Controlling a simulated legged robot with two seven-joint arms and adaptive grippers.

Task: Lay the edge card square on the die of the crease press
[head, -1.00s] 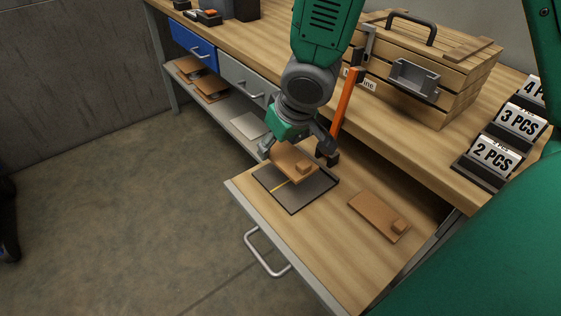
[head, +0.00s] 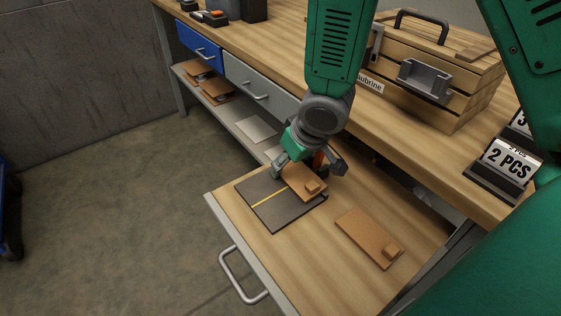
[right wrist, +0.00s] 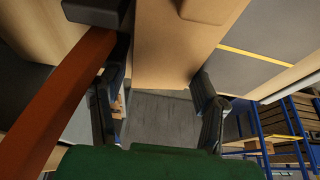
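The die (head: 262,215) of the crease press is a dark plate with a yellow line, on the wooden pull-out board. The brown edge card (head: 298,180), with a small block on top, is over the die's upper right part, beyond the line. Whether it touches the die I cannot tell. My right gripper (head: 306,168) has its fingers at the card's far end. In the right wrist view the card (right wrist: 172,50) spans between the fingers, which appear closed on its sides. The press's orange lever (right wrist: 62,105) is close beside the left finger. My left gripper is not in view.
A second brown card (head: 362,236) with a block lies on the board (head: 320,255), right of the die. A wooden crate (head: 440,75) and a "2 PCS" sign (head: 505,165) stand on the bench. Brown cards (head: 217,91) lie on the lower shelf.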

